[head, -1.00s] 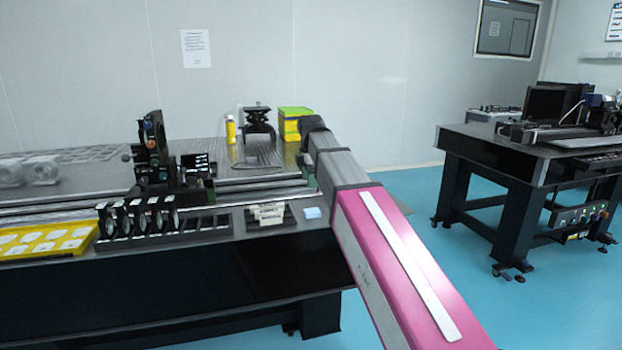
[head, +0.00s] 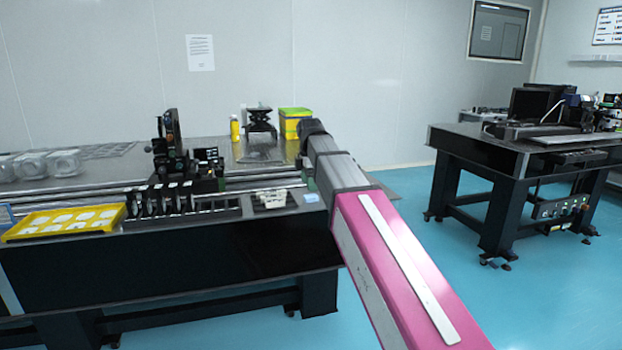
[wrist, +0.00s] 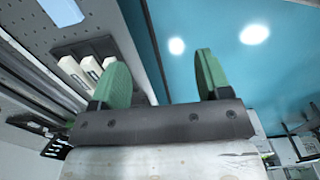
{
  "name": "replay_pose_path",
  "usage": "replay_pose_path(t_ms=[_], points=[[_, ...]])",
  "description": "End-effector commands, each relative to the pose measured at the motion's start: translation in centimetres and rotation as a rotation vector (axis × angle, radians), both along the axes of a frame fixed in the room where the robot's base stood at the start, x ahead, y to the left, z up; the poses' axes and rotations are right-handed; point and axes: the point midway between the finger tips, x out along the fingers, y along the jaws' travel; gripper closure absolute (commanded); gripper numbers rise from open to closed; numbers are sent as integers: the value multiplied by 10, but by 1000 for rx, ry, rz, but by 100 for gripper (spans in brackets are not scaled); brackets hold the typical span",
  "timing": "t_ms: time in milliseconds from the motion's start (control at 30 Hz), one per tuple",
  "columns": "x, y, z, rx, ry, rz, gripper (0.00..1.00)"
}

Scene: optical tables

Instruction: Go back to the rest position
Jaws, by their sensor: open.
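My gripper (wrist: 163,78) shows in the wrist view with its two green fingers wide apart and nothing between them. Blue floor is behind the gap. In the head view my grey and pink arm reaches out to the right end of the near optical table (head: 270,262), and its far end hides the gripper there.
The near table bears a yellow tray (head: 22,236), a row of lens mounts, a small light-blue block (head: 311,198), a yellow bottle (head: 235,130) and a yellow-green box (head: 294,112). A second table (head: 480,150) stands at the right. Blue floor (head: 400,220) between them is clear.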

Motion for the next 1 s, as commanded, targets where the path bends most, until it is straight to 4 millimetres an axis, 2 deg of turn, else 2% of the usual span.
replay_pose_path(t_ms=[367,567,667,1000], points=[[-6,-20,-43,0,1,-160,30],[-13,-38,-81,-1,2,-305,30],[-20,-50,-105,-1,3,-405,30],[-65,-109,-219,0,2,-912,30]])
